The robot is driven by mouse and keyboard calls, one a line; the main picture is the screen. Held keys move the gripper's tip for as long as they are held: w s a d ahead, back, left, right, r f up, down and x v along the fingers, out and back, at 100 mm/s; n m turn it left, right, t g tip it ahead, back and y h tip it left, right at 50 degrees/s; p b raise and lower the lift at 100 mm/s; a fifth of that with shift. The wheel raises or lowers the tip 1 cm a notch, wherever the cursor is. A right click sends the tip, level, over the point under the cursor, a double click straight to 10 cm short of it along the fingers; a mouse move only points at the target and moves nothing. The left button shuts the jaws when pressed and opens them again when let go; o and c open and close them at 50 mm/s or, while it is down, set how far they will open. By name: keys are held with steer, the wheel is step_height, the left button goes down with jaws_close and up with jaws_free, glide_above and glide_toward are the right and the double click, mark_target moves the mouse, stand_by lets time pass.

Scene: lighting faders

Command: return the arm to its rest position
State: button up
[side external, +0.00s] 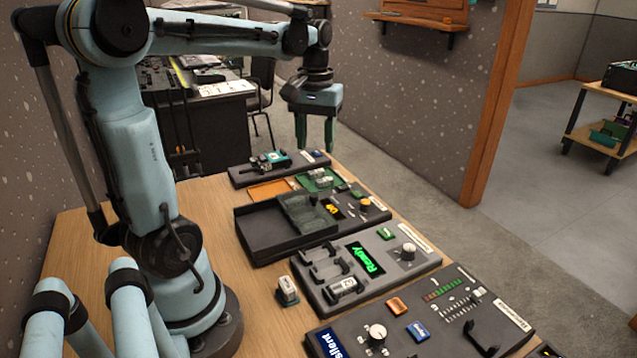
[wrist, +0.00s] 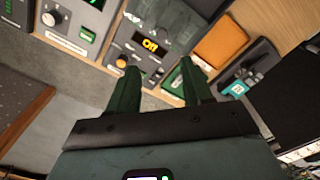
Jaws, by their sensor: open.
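My gripper (side external: 315,132) hangs from the end of my raised arm, above the far end of the wooden table in the side external view. Its two green fingers point down and stand apart, with nothing between them. In the wrist view, the gripper (wrist: 160,92) shows both fingers spread, with panel edges and floor behind them. The fingers look clear of the panels. The lighting fader panel (side external: 440,315) lies at the near end of the table, with several sliders and a lit level bar.
A row of panels runs along the table (side external: 215,200): one with a green "Ready" screen (side external: 365,258), one with a black tray (side external: 265,235), and a far one with a teal part (side external: 270,160). A small white-and-black block (side external: 288,291) stands on the wood. A wall is behind.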

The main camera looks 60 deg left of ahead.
steer(key=s+d+f+m+t, duration=0.1)
steer(key=d+f+m+t, duration=0.1)
steer(key=d, duration=0.6)
steer(key=d+f+m+t, duration=0.2)
steer(key=d+m+t, duration=0.3)
steer(key=d+m, duration=0.2)
steer(key=shift+s+d+f, duration=0.3)
steer(key=shift+s+d, duration=0.1)
steer(key=shift+d, duration=0.75)
